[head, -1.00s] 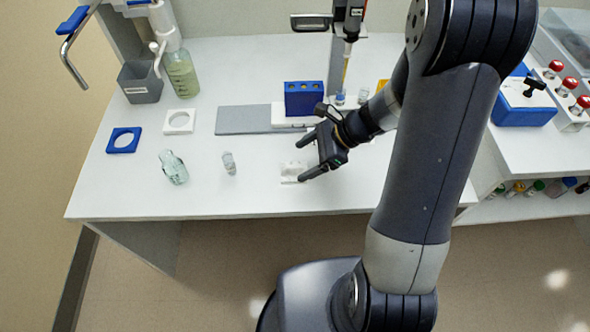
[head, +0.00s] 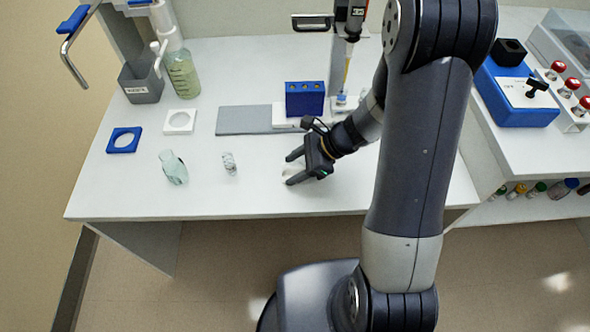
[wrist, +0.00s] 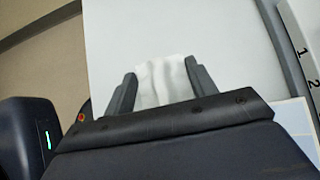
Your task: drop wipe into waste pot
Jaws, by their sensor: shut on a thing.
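The white wipe (wrist: 165,82) is between the two fingers of my gripper (wrist: 161,74), which is shut on it. In the head view my gripper (head: 290,169) is low at the front middle of the white bench, and only a pale bit of the wipe (head: 288,172) shows between its fingers. Whether the wipe still touches the bench I cannot tell. The waste pot (head: 141,83) is a grey square pot with a white label at the bench's back left, well to the left of my gripper.
A bottle of pale green liquid (head: 183,76) stands beside the waste pot. A clear glass vessel (head: 173,168) and a small vial (head: 229,163) stand left of my gripper. A blue block (head: 304,99) is behind it. Blue (head: 124,140) and white (head: 179,122) ring holders lie at left.

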